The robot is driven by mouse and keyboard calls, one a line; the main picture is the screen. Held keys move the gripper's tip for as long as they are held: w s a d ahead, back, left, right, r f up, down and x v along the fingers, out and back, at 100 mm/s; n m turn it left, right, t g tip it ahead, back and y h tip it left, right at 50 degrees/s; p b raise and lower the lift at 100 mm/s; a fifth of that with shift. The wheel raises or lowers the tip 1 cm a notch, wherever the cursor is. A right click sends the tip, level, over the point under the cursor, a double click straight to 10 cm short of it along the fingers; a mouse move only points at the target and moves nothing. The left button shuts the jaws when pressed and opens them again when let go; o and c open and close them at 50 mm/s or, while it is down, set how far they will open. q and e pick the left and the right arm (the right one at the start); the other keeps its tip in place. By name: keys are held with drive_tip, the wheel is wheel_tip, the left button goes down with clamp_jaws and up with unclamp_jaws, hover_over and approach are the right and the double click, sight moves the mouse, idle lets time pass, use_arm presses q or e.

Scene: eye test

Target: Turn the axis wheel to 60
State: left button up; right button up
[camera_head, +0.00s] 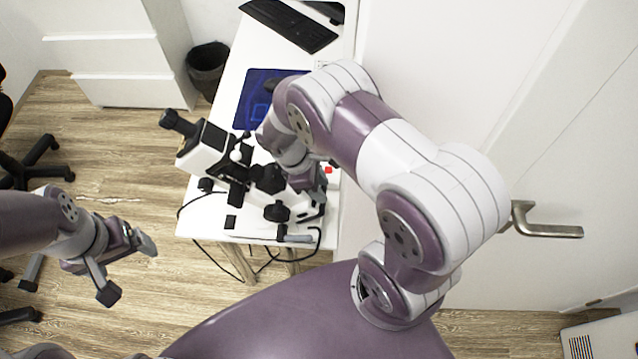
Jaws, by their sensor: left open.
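A white and black eye-test instrument (205,148) with an eyepiece tube, dark knobs and wheels stands on the white table (328,225). A dark round knob (277,211) shows on its lower right side. I cannot tell which part is the axis wheel, and no scale numbers are readable. My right gripper (314,207) points down at the right side of the instrument, close to the knobs. Its fingers are small and dark there, so contact and opening are unclear. My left gripper (128,268) is open and empty above the floor, left of the table.
A blue mat or screen (254,99) and a black keyboard (288,24) lie farther back on the table. A black bin (207,66) and white drawers (115,60) stand behind left. Office chairs are at the left edge. A door with a handle (545,229) is at right.

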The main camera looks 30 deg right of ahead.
clamp_jaws()
drive_tip(key=shift+s+a+m+t, duration=0.35)
drive_tip(key=shift+s+m, duration=0.1)
drive_tip(key=shift+m, duration=0.25)
drive_tip(key=shift+s+a+f+m+t+h+b, duration=0.25)
drive_tip(key=shift+s+a+m+h+b, duration=0.25)
drive_tip(key=shift+m, duration=0.3)
drive_tip(key=shift+r+m, duration=0.15)
drive_tip(key=shift+m, duration=0.15)
unclamp_jaws()
